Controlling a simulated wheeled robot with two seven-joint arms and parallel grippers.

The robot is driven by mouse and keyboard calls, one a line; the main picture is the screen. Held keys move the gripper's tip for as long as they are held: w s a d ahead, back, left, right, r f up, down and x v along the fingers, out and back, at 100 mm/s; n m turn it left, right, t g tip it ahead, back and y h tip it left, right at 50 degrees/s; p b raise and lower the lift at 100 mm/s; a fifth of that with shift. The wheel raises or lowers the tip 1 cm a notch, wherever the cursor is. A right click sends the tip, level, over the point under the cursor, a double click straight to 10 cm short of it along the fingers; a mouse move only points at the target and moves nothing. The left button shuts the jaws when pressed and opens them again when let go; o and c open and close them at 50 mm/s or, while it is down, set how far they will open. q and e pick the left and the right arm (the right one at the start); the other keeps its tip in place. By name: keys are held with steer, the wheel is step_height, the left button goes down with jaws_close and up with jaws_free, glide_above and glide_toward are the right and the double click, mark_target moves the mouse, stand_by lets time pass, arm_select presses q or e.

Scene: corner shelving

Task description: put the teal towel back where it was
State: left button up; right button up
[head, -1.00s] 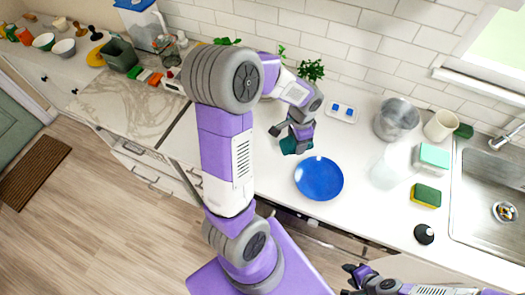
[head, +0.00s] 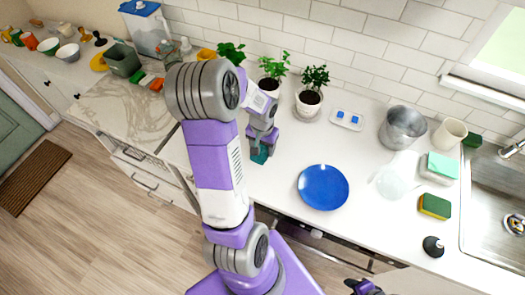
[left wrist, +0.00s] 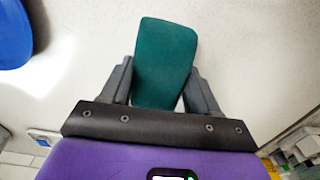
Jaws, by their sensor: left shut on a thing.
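The teal towel (left wrist: 163,62) is a flat, folded piece between the two fingers of my left gripper (left wrist: 160,85) in the left wrist view. In the head view the teal towel (head: 261,154) shows below my left gripper (head: 262,143), over the white counter (head: 270,192), left of the blue plate (head: 323,187). My left gripper is shut on it. I cannot tell whether the towel touches the counter. My right gripper (head: 365,288) shows only in part at the bottom edge of the head view, and its jaws are unclear.
Potted plants (head: 309,98) stand along the wall behind my left gripper. A metal pot (head: 402,128), a cream mug (head: 449,134), sponges (head: 434,206) and the sink (head: 490,215) are to the right. A marbled counter section (head: 130,110) lies left. The counter left of the plate is mostly clear.

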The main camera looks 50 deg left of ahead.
mark_target(262, 146)
arm_select(q)
step_height(262, 146, down, 3)
steer(key=shift+w+r, duration=0.1)
steer(key=shift+r, duration=0.1)
steer(key=shift+f+b, duration=0.1)
steer(key=shift+b, duration=0.2)
steer(key=o, duration=1)
steer(key=shift+r, duration=0.2)
step_height(262, 146, up, 12)
steer(key=shift+p, duration=1.05)
